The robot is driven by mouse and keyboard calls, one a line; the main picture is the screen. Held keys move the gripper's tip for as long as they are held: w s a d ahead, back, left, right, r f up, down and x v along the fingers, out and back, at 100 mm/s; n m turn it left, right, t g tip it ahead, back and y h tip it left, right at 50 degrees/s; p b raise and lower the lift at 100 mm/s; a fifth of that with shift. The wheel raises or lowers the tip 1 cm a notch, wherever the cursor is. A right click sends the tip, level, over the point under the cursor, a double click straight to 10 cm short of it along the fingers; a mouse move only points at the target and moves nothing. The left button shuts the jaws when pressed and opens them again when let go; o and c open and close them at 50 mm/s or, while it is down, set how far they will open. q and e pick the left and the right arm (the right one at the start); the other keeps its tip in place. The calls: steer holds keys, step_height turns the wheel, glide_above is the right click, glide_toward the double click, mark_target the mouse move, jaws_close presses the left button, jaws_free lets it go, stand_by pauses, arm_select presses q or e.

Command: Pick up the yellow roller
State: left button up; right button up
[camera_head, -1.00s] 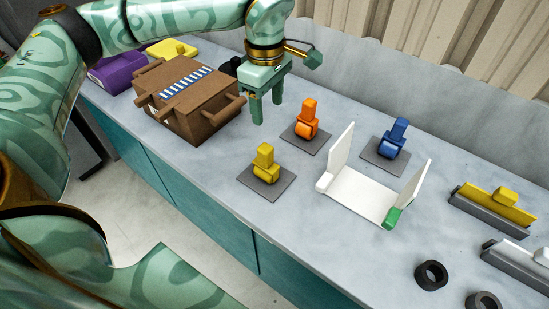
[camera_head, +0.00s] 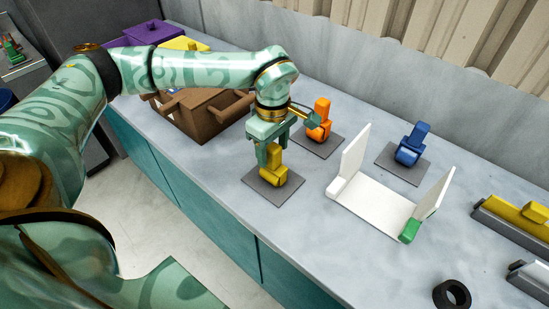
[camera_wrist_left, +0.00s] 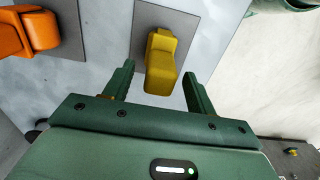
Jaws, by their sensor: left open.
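The yellow roller (camera_head: 273,168) stands on a dark grey square plate (camera_head: 259,190) near the front of the counter. My left gripper (camera_head: 268,150) is open and directly above and behind it, fingers pointing down. In the left wrist view the yellow roller (camera_wrist_left: 161,62) lies between and ahead of the two open fingers (camera_wrist_left: 158,82), with no finger visibly touching it. The left fingers partly hide the roller's upper part in the head view. My right gripper is not in view.
An orange roller (camera_head: 320,118) stands close behind on its own plate, and a blue roller (camera_head: 412,143) farther right. A white open cradle (camera_head: 370,205) with a green block is right of the yellow roller. A brown box (camera_head: 205,125) stands left, partly behind my arm.

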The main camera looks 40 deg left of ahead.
arm_select(q)
step_height(320, 180, down, 2)
steer(key=shift+f, duration=0.25)
steer(key=shift+r, duration=0.15)
jaws_close()
steer(key=shift+r, duration=0.1)
